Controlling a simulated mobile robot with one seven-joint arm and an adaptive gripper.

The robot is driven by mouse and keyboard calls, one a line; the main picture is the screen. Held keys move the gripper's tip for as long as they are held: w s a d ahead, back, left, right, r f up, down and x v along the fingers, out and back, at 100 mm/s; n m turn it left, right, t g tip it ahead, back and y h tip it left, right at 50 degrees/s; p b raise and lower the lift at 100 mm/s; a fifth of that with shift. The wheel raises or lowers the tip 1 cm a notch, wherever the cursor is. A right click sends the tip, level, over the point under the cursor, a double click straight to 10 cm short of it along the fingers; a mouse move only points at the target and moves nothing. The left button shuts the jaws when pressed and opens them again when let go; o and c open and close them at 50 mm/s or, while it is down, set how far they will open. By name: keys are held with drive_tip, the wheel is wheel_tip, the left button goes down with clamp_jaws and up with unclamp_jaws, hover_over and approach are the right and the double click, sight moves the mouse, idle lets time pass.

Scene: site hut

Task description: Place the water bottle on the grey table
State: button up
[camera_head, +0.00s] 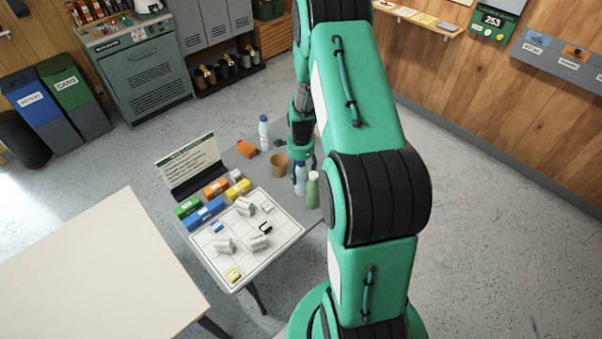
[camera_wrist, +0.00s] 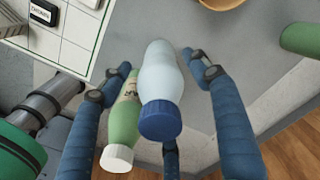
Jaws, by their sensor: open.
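A pale blue water bottle with a dark blue cap (camera_wrist: 161,85) lies between the spread fingers of my gripper (camera_wrist: 150,66) in the wrist view. In the head view this bottle (camera_head: 300,180) shows just below my gripper (camera_head: 303,164), near the right edge of the grey table (camera_head: 236,132). My gripper is open; I cannot tell whether any finger touches the bottle. A green bottle with a white cap (camera_wrist: 123,122) stands close beside it, and it also shows in the head view (camera_head: 312,190). A second pale bottle with a blue cap (camera_head: 264,133) stands farther back.
A tan cup (camera_head: 279,164) and an orange item (camera_head: 246,148) are near my gripper. A white gridded board (camera_head: 243,262), coloured boxes (camera_head: 205,214) and a sign (camera_head: 190,162) occupy the grey table's front left. A cream table (camera_head: 90,270) stands at left.

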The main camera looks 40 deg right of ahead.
wheel_tip(320, 180, up, 12)
drive_tip(key=shift+f+p, duration=0.1)
drive_tip(key=shift+p, duration=0.35)
idle(0.6)
drive_tip(key=shift+r, duration=0.2)
drive_tip(key=s+a+r+n+t, duration=0.15)
drive_tip(key=a+r+n, duration=0.35)
drive_tip(key=a+r, duration=0.55)
drive_tip(key=s+a+r+n+t, duration=0.15)
drive_tip(key=a+r+n, duration=0.25)
drive_tip(key=a+r, duration=0.7)
drive_tip(key=s+a+r+n+t, duration=0.1)
drive_tip(key=s+a+r+n, duration=0.5)
drive_tip(key=s, duration=0.4)
drive_tip(key=s+a+r+n+t, duration=0.1)
drive_tip(key=s+a+r+n, duration=0.5)
drive_tip(key=s+r, duration=0.3)
drive_tip(key=shift+s+a+r+t, duration=0.15)
drive_tip(key=shift+s+a+t, duration=0.15)
drive_tip(key=shift+s+a, duration=0.4)
drive_tip(key=shift+w, duration=0.1)
